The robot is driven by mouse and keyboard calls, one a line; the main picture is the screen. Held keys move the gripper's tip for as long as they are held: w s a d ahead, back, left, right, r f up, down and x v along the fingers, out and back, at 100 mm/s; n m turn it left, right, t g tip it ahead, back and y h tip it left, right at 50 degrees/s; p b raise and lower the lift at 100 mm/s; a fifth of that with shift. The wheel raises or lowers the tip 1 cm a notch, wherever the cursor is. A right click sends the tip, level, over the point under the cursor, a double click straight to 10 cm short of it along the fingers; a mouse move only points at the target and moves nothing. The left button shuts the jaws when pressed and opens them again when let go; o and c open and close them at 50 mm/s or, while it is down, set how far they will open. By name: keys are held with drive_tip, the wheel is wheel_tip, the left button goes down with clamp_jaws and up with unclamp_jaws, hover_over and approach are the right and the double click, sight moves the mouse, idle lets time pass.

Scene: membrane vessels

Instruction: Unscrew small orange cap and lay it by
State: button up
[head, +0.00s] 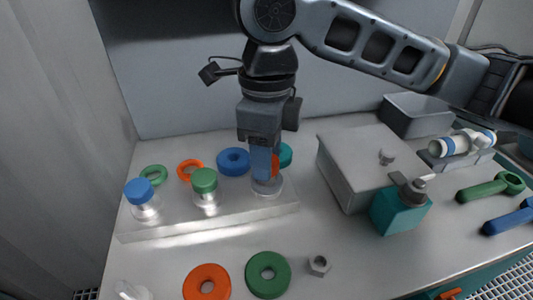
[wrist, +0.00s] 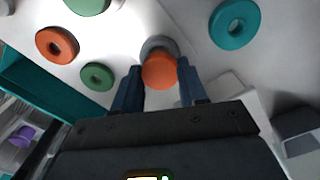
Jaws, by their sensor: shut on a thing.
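The small orange cap (wrist: 159,71) sits between the two blue fingers of my gripper (wrist: 160,78) in the wrist view. A grey round rim (wrist: 156,44) shows just behind it. In the head view my gripper (head: 266,172) points straight down over the right-hand clear vessel (head: 267,188) on the pale block. Only a sliver of the orange cap (head: 276,166) shows there behind the fingers. My gripper is shut on the cap, which is at the vessel's top. I cannot tell whether its thread is loose.
Vessels with a blue cap (head: 138,190) and a green cap (head: 204,180) stand left on the block (head: 210,222). Rings in blue (head: 233,161), orange (head: 207,282) and green (head: 268,274) lie around. A grey box (head: 365,160) stands right.

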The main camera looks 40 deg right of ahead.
drive_tip(key=shift+r+p, duration=2.2)
drive_tip(key=shift+r, duration=0.8)
